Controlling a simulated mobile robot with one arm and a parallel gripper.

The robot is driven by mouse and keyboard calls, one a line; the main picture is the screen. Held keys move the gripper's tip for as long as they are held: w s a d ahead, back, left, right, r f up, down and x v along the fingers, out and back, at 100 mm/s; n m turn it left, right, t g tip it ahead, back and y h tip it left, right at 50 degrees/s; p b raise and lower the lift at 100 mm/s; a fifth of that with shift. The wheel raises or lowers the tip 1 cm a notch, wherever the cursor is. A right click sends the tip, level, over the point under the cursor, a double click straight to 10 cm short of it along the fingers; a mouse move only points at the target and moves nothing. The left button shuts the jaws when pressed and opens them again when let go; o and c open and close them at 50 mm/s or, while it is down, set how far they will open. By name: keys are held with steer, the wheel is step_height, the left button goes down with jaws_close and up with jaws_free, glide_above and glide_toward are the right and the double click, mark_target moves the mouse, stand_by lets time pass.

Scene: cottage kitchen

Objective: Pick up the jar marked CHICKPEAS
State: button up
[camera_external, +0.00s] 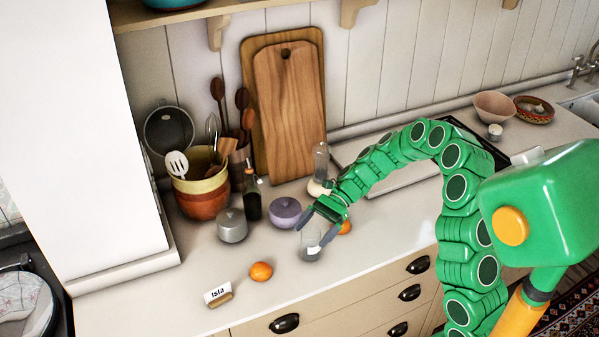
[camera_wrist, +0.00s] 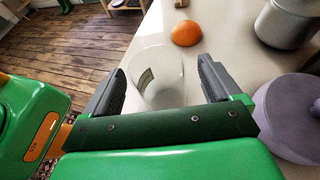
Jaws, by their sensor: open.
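A clear glass jar (camera_external: 310,247) stands on the counter near its front edge. My gripper (camera_external: 315,227) is open and points down at the jar from above. In the wrist view its two dark fingers (camera_wrist: 162,78) are spread to the left and right of the jar, with gaps on both sides. Nothing is held. The jar's upper part is partly covered by the fingers in the external view.
A lilac lidded pot (camera_external: 285,212) stands close behind the jar; a grey canister (camera_external: 232,226) and dark bottle (camera_external: 252,198) are further left. One orange (camera_external: 261,271) lies left of the jar, another (camera_external: 345,227) beside my gripper. A name card (camera_external: 217,294) stands near the front edge.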

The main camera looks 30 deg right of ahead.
mark_target(305, 243)
steer(key=shift+x, duration=1.95)
steer(key=shift+d, duration=0.1)
steer(key=c, duration=1.1)
